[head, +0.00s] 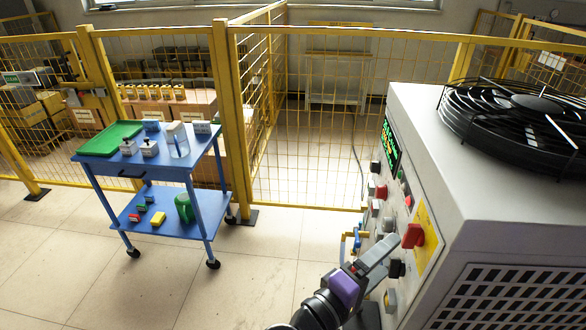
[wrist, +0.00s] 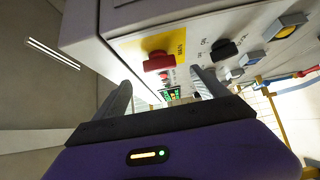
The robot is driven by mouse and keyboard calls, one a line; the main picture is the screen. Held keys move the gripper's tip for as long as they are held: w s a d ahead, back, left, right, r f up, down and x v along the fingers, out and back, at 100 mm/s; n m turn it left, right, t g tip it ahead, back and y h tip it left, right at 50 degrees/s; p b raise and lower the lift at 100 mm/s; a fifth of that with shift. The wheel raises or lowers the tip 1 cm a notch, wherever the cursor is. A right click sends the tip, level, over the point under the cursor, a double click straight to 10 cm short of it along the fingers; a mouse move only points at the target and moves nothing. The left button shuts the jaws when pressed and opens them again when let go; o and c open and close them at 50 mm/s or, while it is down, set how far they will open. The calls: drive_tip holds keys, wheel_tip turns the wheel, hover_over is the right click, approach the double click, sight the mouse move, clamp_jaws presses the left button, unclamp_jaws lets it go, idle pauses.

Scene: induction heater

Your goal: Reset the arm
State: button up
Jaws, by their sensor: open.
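My gripper (head: 378,254) is in front of the control panel of the white heater cabinet (head: 440,170). In the wrist view my gripper (wrist: 160,95) has its two fingers spread wide apart with nothing between them. A red switch (head: 413,237) on a yellow plate is close by on the panel. The red switch also shows in the wrist view (wrist: 158,61), beyond the fingers and apart from them. A black knob (wrist: 222,49) sits to the right of it. The purple wrist part of my arm shows low in the head view.
A black fan grille (head: 520,110) tops the cabinet. A blue cart (head: 150,170) with a green tray (head: 110,138) and small items stands at left. Yellow mesh fencing (head: 300,100) runs behind. The tiled floor between cart and cabinet is clear.

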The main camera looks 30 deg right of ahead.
drive_tip(key=w+a+n+t+y, duration=0.3)
drive_tip(key=w+t, duration=0.3)
drive_tip(key=w, duration=0.2)
drive_tip(key=s+a+f+n+t+y, duration=0.1)
drive_tip(key=s+a+f+t+y, duration=0.15)
drive_tip(key=a+f+y, duration=0.3)
drive_tip(key=s+a+f+n+t+y, duration=0.1)
drive_tip(key=s+a+f+t+y, duration=0.2)
drive_tip(key=a+y, duration=0.35)
drive_tip(key=s+r+m+t+y, duration=0.1)
drive_tip(key=s+r+m, duration=0.2)
drive_tip(key=s, duration=0.6)
drive_tip(key=s+r+m+t+y, duration=0.1)
drive_tip(key=s+r+m+y, duration=0.1)
drive_tip(key=s, duration=0.7)
drive_tip(key=shift+s+d+r+m, duration=0.15)
drive_tip(key=shift+d+r+m, duration=0.25)
drive_tip(key=shift+r+m, duration=0.2)
drive_tip(key=s, duration=0.2)
drive_tip(key=s+d+f+g, duration=0.1)
drive_tip(key=s, duration=0.1)
drive_tip(key=s+f+g, duration=0.1)
drive_tip(key=s, duration=0.1)
drive_tip(key=shift+s+d+m, duration=0.2)
drive_tip(key=shift+d+m, duration=0.1)
drive_tip(key=shift+m, duration=0.1)
drive_tip(key=shift+c, duration=0.2)
